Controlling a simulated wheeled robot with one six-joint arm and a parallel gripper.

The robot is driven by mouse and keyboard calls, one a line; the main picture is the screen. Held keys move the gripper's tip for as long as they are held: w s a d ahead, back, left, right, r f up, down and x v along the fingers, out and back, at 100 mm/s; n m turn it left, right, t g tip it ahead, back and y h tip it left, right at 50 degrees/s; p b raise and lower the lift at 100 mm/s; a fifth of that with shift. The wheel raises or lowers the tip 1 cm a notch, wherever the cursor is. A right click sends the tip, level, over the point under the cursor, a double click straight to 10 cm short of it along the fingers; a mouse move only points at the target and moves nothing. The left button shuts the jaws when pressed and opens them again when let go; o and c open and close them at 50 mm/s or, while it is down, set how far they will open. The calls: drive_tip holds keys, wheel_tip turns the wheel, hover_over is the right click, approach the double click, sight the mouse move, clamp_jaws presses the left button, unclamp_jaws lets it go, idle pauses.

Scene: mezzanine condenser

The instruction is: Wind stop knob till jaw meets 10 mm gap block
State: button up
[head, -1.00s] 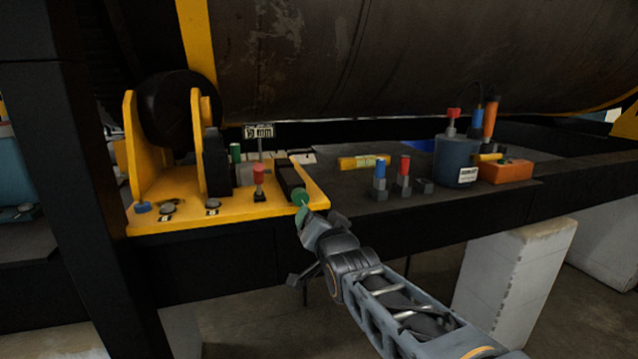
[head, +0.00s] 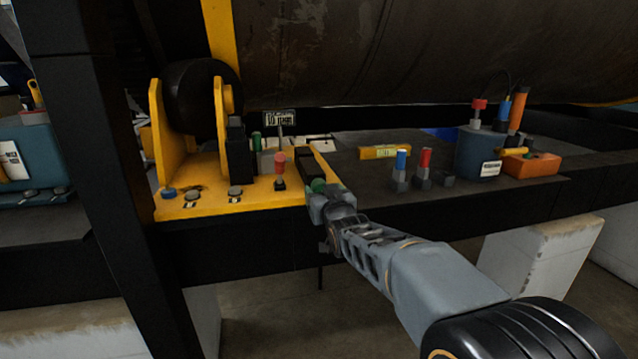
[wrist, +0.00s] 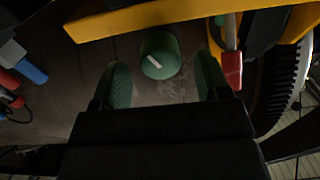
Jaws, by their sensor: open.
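The green stop knob (head: 318,185) is at the front right of the yellow base plate (head: 200,207), partly covered by my gripper (head: 326,199). In the wrist view the knob (wrist: 160,55) has a white index line, slightly tilted. My gripper (wrist: 163,82) is open, with one green finger pad on each side below the knob; a gap shows on both sides and nothing is held. A dark slide block (head: 305,161) lies behind the knob. A "10 mm" sign (head: 280,118) stands behind it. I cannot make out the gap block or its contact with a jaw.
A black column is left.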

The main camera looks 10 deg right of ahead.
sight(320, 188)
drive_tip(key=shift+w+p, duration=0.45)
drive_tip(key=shift+w, duration=1.4)
drive_tip(key=shift+c, duration=0.2)
drive_tip(key=c, duration=0.9)
drive_tip(key=shift+f+b, duration=0.1)
drive_tip(key=shift+b, duration=0.3)
